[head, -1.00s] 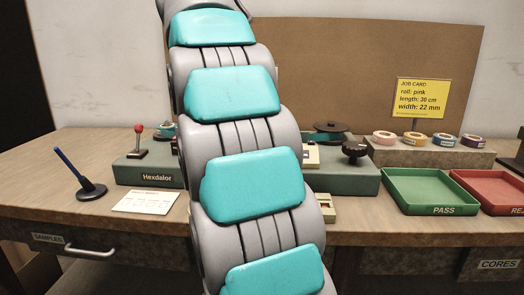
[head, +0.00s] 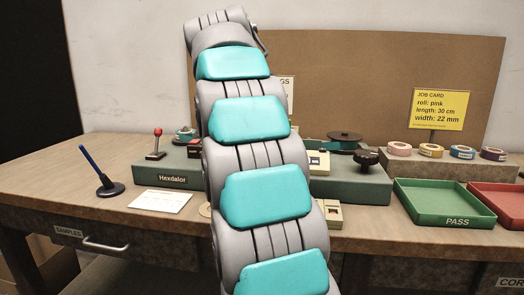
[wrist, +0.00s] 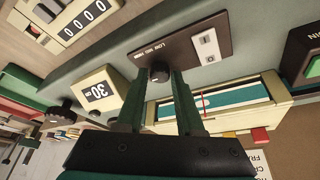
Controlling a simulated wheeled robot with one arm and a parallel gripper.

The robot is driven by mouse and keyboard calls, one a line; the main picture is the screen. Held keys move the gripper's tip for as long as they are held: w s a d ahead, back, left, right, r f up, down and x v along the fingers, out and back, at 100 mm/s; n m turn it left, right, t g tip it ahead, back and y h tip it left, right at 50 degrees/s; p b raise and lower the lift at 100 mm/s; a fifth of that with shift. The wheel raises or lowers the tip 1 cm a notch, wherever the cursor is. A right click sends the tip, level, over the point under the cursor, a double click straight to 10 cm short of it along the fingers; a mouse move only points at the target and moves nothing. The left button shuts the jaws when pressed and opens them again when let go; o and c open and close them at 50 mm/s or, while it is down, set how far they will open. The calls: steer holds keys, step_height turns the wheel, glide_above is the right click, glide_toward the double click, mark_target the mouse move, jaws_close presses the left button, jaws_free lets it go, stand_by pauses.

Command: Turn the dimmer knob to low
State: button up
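A small dark round knob (wrist: 160,72) sits on a dark brown panel (wrist: 184,52) in the wrist view. The panel has small lettering that appears to read low, med and high, and a pale switch plate (wrist: 207,47). My gripper (wrist: 160,78) reaches up from the bottom of the wrist view. Its two dark green fingers are apart, with the tips on either side of the knob. I cannot tell whether they touch it. The knob's pointer direction is not clear. In the head view my arm hides the gripper and this panel.
A counter display reading 30 (wrist: 97,92) and another dark knob (wrist: 59,115) are left of the fingers. A cream-framed window (wrist: 215,101) is close on the right. The green PASS tray (head: 445,203) and tape rolls (head: 431,150) are at the bench's right.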

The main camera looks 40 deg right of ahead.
jaws_close()
stand_by(0.4)
steer(key=n, duration=0.1)
steer(key=n+t, duration=0.1)
steer(key=n, duration=0.1)
steer(key=n+p, duration=0.1)
steer(key=shift+s+r+n+t, duration=0.1)
steer(key=shift+s+n+t, duration=0.15)
steer(key=shift+n+t, duration=0.15)
steer(key=n+t+y+p, duration=0.1)
steer(key=n, duration=0.2)
steer(key=shift+d+n+y, duration=0.1)
steer(key=shift+n+y, duration=0.2)
steer(key=n, duration=0.1)
steer(key=n+y, duration=0.1)
steer(key=n, duration=0.1)
steer(key=n+t, duration=0.1)
steer(key=n, duration=0.1)
steer(key=shift+s+d+y, duration=0.1)
steer(key=shift+d+y, duration=0.15)
steer(key=shift+y, duration=0.05)
steer(key=shift+d+n+y, duration=0.15)
steer(key=shift+n+y, duration=0.65)
steer(key=shift+n, duration=1.4)
